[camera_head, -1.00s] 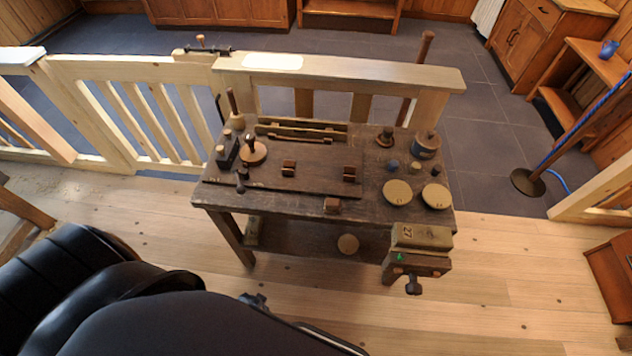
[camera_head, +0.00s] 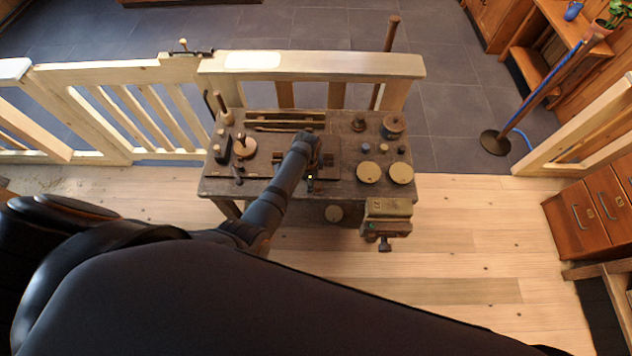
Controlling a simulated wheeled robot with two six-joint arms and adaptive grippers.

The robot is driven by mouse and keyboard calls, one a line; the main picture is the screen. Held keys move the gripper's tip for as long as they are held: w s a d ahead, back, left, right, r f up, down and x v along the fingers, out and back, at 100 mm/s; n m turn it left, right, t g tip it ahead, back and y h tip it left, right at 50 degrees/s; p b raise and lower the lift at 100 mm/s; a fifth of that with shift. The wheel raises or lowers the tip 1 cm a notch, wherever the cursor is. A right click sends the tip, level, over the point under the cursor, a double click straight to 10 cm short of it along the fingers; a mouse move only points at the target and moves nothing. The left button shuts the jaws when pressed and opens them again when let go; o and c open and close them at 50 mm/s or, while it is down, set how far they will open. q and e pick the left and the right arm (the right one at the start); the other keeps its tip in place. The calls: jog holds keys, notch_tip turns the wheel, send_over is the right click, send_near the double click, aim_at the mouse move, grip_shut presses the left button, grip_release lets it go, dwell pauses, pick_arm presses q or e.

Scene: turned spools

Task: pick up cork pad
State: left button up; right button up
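Two round tan discs that look like cork pads, a left one (camera_head: 369,172) and a right one (camera_head: 401,173), lie flat on the right part of the dark workbench (camera_head: 347,184). I cannot tell which is the task's pad. My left arm comes in from the lower left and reaches over the middle of the bench. My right gripper is not in view.
A vise (camera_head: 386,216) sticks out at the front right corner. A spool-like turned piece (camera_head: 392,127) and small knobs stand behind the discs. Hand tools, including a round-based one (camera_head: 244,147), crowd the bench's left. A pale rail (camera_head: 310,65) runs behind the bench.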

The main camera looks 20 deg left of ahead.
aim_at(316, 185)
pick_arm(q)
notch_tip(316, 185, up, 3)
jog(key=w+d+m, duration=0.2)
notch_tip(316, 185, down, 5)
jog(key=b, duration=0.5)
jog(key=shift+w, duration=0.15)
notch_tip(316, 185, down, 6)
jog(key=b, duration=0.7)
jog(key=shift+w+r, duration=0.15)
jog(key=shift+r, duration=0.1)
jog(key=shift+a+r, duration=0.1)
jog(key=shift+r, duration=0.1)
jog(key=c, duration=0.8)
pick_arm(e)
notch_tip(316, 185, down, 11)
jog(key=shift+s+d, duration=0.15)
